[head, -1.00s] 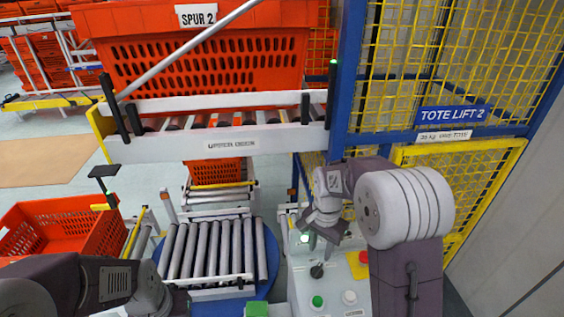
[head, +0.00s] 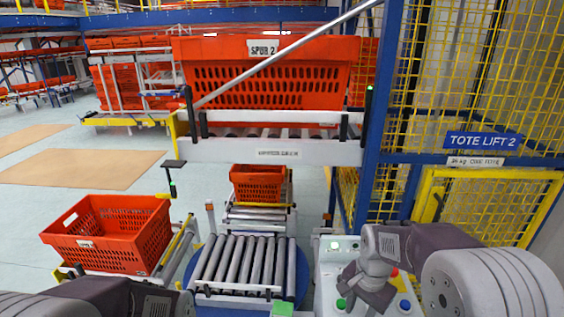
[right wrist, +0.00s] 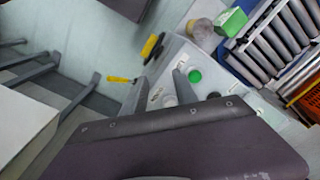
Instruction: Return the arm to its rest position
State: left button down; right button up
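My right arm comes in from the lower right of the head view, bent over the grey control box (head: 340,262). Its gripper (head: 366,296) hangs in front of that box and partly hides its buttons. In the right wrist view the two grey fingers of the right gripper (right wrist: 161,84) stand apart with nothing between them, in front of the box with its green button (right wrist: 195,76). My left arm (head: 100,292) lies low along the bottom left edge of the head view. Its gripper end is small and dark, and its fingers cannot be made out.
A large orange tote (head: 270,82) stands on the upper roller rack. A smaller orange tote (head: 257,184) is behind the lower rollers (head: 245,262). An empty orange tote (head: 110,235) sits at left. A yellow mesh fence (head: 480,90) and blue post (head: 383,90) bound the right side.

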jog(key=s+a+f+n+b, duration=0.1)
jog(key=s+f+n+b, duration=0.1)
jog(key=s+f+n, duration=0.5)
jog(key=s+n, duration=0.2)
jog(key=shift+s+f+t, duration=0.15)
jog(key=shift+s+t, duration=0.2)
jog(key=shift+t, duration=0.05)
jog(key=shift+s, duration=0.1)
dwell(1.4)
